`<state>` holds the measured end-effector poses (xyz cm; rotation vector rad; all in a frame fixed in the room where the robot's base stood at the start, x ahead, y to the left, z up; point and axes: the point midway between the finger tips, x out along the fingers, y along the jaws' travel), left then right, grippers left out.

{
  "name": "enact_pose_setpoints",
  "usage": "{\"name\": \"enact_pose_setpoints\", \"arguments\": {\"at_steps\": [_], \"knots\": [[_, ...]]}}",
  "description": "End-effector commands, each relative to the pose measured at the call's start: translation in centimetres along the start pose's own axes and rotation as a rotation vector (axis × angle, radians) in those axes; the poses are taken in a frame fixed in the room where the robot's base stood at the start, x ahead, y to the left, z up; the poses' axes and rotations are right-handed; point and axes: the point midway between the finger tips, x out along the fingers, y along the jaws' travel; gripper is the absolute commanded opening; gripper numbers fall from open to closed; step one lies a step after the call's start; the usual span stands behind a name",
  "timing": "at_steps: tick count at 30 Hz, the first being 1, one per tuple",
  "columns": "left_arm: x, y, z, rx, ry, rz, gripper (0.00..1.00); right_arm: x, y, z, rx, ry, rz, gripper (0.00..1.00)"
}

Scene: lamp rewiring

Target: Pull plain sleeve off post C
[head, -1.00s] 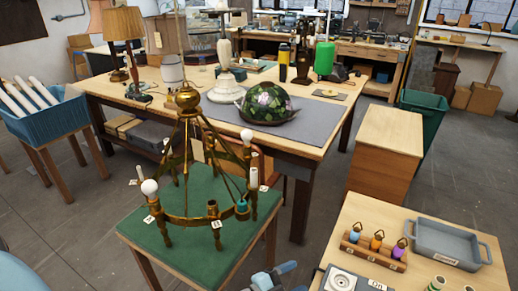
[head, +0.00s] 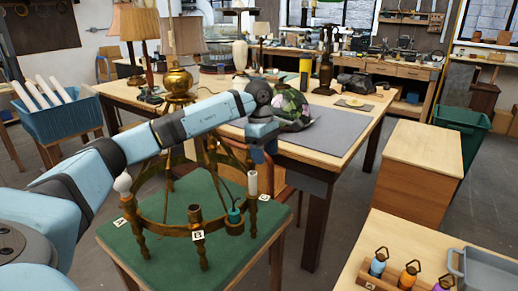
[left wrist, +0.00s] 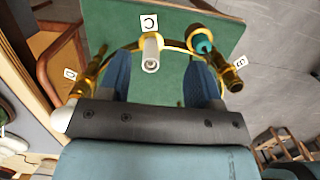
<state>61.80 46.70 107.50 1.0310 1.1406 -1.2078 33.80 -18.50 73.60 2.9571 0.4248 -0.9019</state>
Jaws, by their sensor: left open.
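The brass ring chandelier (head: 180,230) stands on a green-topped table. A plain white sleeve (head: 252,183) stands upright on the post by label C (head: 264,198). In the left wrist view the sleeve (left wrist: 151,50) shows beside its C label (left wrist: 149,23). My left gripper (head: 264,158) is above this post, pointing down. In the left wrist view its two blue fingers (left wrist: 158,60) are apart, with the sleeve seen between their tips and not gripped. Whether the fingertips reach down alongside the sleeve is unclear. My right gripper is out of view.
Next to post C is a brass cup with a teal piece (head: 235,214). Post B (head: 195,213) is bare, and a white bulb (head: 122,182) is on post A. The workbench with a green patterned shade (head: 292,108) stands close behind my gripper.

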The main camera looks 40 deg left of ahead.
Motion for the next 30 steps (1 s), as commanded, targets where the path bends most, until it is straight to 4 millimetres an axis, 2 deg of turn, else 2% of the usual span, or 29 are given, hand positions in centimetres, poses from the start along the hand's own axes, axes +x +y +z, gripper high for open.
{"name": "enact_pose_setpoints", "arguments": {"at_steps": [1, 4, 7, 10, 14, 24, 30], "knots": [[-0.9, 0.0, -1.7, -0.006, 0.052, 0.008, 0.58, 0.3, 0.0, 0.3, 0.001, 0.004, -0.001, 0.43], [-2.5, -0.1, -3.6, -0.013, 0.120, 0.008, 0.58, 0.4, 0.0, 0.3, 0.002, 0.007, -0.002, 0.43], [-3.0, -0.2, -4.5, -0.018, 0.148, 0.007, 0.58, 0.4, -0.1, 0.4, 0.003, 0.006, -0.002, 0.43], [-2.4, -0.2, -4.7, -0.018, 0.155, 0.004, 0.58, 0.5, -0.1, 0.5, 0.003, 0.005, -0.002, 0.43], [-0.4, -0.2, -5.0, -0.018, 0.154, 0.003, 0.58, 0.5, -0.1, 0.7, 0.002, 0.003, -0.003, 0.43], [6.2, -0.2, -5.9, -0.017, 0.152, 0.003, 0.58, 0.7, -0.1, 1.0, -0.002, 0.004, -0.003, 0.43], [9.1, -0.2, -6.3, -0.017, 0.151, 0.004, 0.58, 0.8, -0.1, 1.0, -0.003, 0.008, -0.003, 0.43]]}}
